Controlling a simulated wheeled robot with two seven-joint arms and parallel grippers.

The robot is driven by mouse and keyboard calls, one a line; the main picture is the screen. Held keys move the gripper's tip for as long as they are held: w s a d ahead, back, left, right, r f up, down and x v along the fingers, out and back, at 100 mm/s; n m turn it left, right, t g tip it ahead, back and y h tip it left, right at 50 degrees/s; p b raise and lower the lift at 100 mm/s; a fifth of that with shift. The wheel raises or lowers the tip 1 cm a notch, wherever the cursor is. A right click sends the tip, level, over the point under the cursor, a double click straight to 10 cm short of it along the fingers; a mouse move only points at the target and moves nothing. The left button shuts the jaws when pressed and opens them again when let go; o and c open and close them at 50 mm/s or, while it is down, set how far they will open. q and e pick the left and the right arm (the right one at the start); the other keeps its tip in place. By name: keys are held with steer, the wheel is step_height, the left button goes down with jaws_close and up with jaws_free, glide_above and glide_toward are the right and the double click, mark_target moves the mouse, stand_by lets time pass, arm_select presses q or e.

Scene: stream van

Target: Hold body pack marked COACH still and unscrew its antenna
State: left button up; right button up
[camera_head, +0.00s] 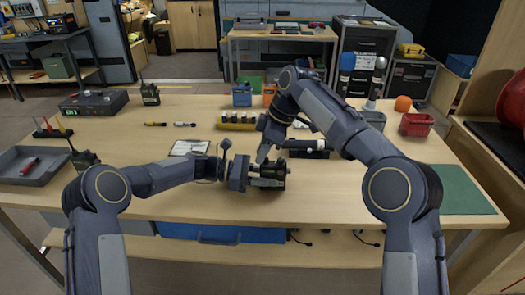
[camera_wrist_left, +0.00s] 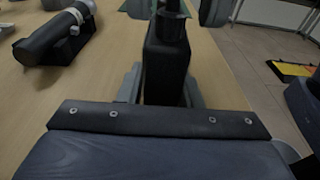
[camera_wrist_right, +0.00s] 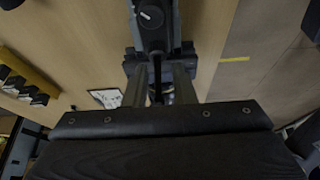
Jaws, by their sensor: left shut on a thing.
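The body pack (camera_wrist_left: 166,65) is a black upright box in the left wrist view; no COACH marking is readable. My left gripper (camera_head: 268,182) is shut on it, low over the front middle of the table, with a finger on either side. My right gripper (camera_wrist_right: 158,90) reaches down from above at the pack's top end. Its fingers stand apart on either side of a thin dark stalk, apparently the antenna (camera_wrist_right: 157,82), with gaps visible. Its fingertips also show at the top of the left wrist view (camera_wrist_left: 172,10). The antenna's joint with the pack is hard to make out.
A black and white cylinder (camera_wrist_left: 58,36) lies close beside the pack. A yellow row of slots (camera_head: 237,120) and a white card (camera_head: 189,147) are behind. A red bin (camera_head: 417,124) and green mat (camera_head: 455,190) are right; a grey tray (camera_head: 30,170) is left.

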steer(key=shift+m+t, duration=0.3)
steer(key=shift+m, duration=0.4)
steer(key=m, duration=0.2)
steer(key=m+t, duration=0.1)
steer(key=m, duration=0.1)
steer(key=shift+w+h, duration=0.2)
steer(key=shift+h, duration=0.1)
steer(key=shift+t, duration=0.3)
steer(key=shift+m, duration=0.7)
steer(key=shift+w+m+t+h, duration=0.1)
steer(key=shift+m+t+h, duration=0.35)
steer(key=shift+m, duration=0.85)
steer(key=m+t+h, duration=0.1)
steer(key=m, duration=0.3)
steer(key=shift+w+d, duration=0.1)
steer(key=shift+d, duration=0.05)
